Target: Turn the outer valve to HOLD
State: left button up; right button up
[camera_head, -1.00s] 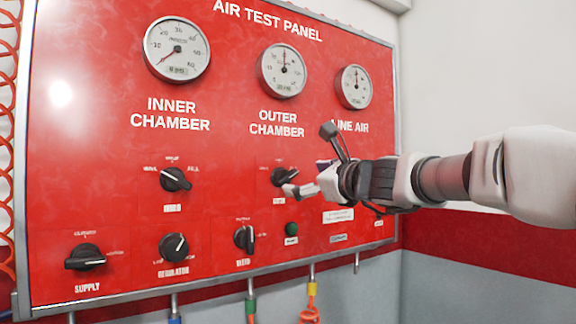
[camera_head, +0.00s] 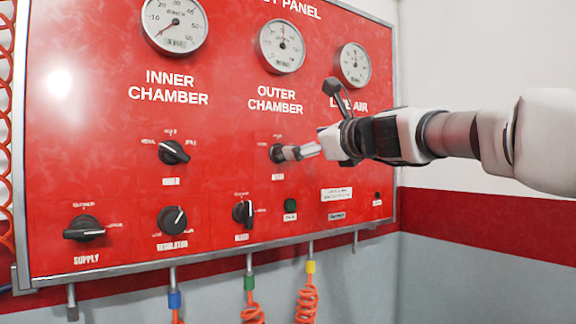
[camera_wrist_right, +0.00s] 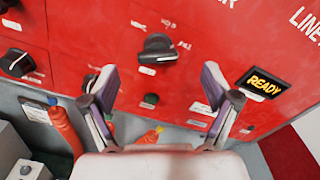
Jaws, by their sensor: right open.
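The outer valve is a black knob (camera_head: 277,153) on the red panel, below the OUTER CHAMBER gauge. My right gripper (camera_head: 292,152) is just in front of it and hides its right side. In the right wrist view the outer knob (camera_wrist_right: 158,48) lies ahead of the two spread fingers of my right gripper (camera_wrist_right: 160,82), roughly centred between them. The fingers are open with nothing between them, and I see no clear contact with the knob. The knob's grip bar lies roughly sideways in that view; its small labels are mostly unreadable. My left gripper is not in view.
Left of it is the inner chamber knob (camera_head: 173,152). Below are the supply (camera_head: 85,229), regulator (camera_head: 172,220) and bleed (camera_head: 243,212) knobs and a green button (camera_head: 290,205). A READY display (camera_wrist_right: 264,84) is lit. Orange hoses (camera_head: 307,298) hang under the panel.

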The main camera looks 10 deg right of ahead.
pick_arm(q)
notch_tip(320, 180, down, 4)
jog(key=b, duration=0.2)
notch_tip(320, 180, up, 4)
jog(key=p, duration=0.4)
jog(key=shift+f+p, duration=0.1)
jog(key=shift+p, duration=0.2)
pick_arm(e)
jog(key=f+x, duration=0.1)
jog(key=x, duration=0.6)
jog(key=shift+w+f+n, duration=0.2)
jog(key=shift+f+n, duration=0.15)
jog(key=shift+n, duration=0.05)
jog(key=shift+s+d+r, duration=0.1)
jog(key=shift+s, duration=0.05)
jog(key=c, duration=1.1)
